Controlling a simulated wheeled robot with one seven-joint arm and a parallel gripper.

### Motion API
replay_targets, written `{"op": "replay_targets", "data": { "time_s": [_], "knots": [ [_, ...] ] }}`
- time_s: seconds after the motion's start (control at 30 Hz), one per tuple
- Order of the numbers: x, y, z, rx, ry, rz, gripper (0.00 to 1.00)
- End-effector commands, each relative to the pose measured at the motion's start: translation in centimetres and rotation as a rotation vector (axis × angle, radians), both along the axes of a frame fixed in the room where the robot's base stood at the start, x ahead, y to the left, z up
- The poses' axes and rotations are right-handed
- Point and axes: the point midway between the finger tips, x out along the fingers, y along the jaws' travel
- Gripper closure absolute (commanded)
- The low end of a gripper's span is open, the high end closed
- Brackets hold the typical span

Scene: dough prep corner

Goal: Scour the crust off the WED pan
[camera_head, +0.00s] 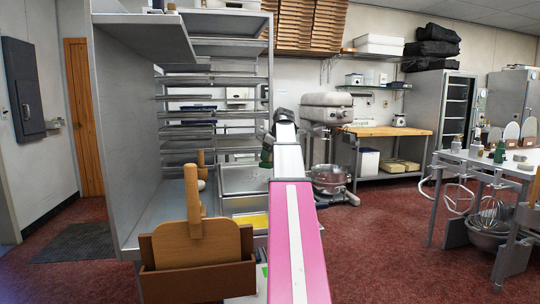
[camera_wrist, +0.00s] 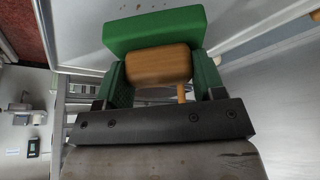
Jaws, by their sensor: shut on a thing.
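My gripper (camera_wrist: 161,82) is shut on a scourer in the wrist view. The scourer has a wooden grip (camera_wrist: 158,64) between the two green fingers and a thick green pad (camera_wrist: 154,31) beyond them. In the head view my arm reaches forward toward the metal basin area, and a small green part (camera_head: 266,158) shows at its end, mostly hidden by the arm.
A metal basin (camera_head: 242,179) lies beyond a yellow item (camera_head: 252,221). A wooden holder with paddles (camera_head: 197,245) stands close in front. A tall side panel (camera_head: 136,130) and rack shelves (camera_head: 215,85) bound the left. A mixer (camera_head: 328,108) stands behind; red floor (camera_head: 385,235) is clear at right.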

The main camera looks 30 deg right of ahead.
Motion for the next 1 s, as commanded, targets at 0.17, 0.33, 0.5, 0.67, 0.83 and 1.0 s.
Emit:
{"op": "replay_targets", "data": {
  "time_s": [0.17,0.33,0.5,0.67,0.83,1.0],
  "knots": [
    [-0.1,0.0,-1.5,0.000,0.001,0.000,0.66],
    [-0.1,0.0,-3.2,0.001,0.001,-0.001,0.66],
    [-0.1,0.0,-4.8,0.000,0.001,0.000,0.66],
    [0.0,0.0,-5.7,0.000,0.000,0.000,0.66],
    [0.0,0.0,-5.9,0.000,0.000,0.000,0.66],
    [0.0,0.0,-5.9,0.000,0.000,0.000,0.66]
  ]
}}
